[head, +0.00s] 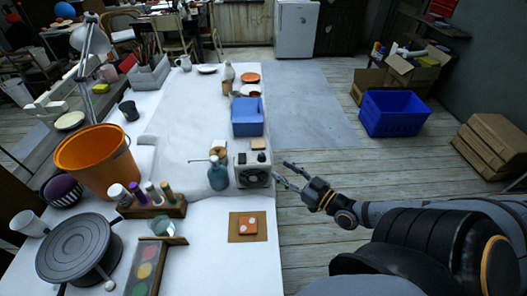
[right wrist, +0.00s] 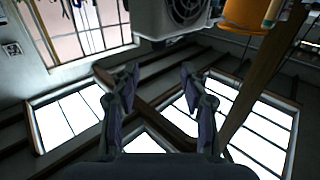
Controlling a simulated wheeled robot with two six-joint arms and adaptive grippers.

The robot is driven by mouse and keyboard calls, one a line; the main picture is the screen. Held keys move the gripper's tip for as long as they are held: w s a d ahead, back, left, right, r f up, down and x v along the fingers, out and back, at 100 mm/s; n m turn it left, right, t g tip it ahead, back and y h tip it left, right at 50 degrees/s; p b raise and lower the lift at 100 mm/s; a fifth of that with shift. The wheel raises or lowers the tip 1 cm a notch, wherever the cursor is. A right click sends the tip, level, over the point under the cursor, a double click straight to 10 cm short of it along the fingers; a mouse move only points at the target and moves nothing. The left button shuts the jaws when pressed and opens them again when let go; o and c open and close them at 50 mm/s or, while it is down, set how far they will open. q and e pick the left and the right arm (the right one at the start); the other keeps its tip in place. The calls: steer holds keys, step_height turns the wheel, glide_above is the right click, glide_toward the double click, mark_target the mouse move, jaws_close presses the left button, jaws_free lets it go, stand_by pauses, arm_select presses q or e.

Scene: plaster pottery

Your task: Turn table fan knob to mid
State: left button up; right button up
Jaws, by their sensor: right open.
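The small white box-shaped table fan (head: 240,174) stands near the right edge of the white table (head: 190,118), with a round dark grille on its front. Dark small parts show on its top; I cannot tell which is the knob. My right gripper (head: 280,171) is open and empty, just right of the fan, its fingers pointing at it without visible contact. In the right wrist view the fan (right wrist: 150,18) shows at the top edge, beyond the open fingers of the right gripper (right wrist: 158,72). My left gripper is not in view.
A blue bin (head: 247,122) stands behind the fan and a teal bottle (head: 217,176) to its left. An orange tile on a board (head: 233,238) lies in front. An orange bucket (head: 85,162) is further left.

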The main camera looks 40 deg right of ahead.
mark_target(264, 158)
steer(key=b+x, duration=0.2)
steer(key=x, duration=0.1)
steer(key=b+x, duration=0.1)
steer(key=x, duration=0.1)
steer(key=shift+w+d+f, duration=0.15)
steer(key=shift+w+f, duration=0.05)
steer(key=shift+f, duration=0.2)
steer(key=b+x, duration=0.2)
steer(key=x, duration=0.2)
steer(key=shift+r, duration=0.15)
steer(key=shift+w+r, duration=0.1)
steer(key=shift+w, duration=0.45)
jaws_close()
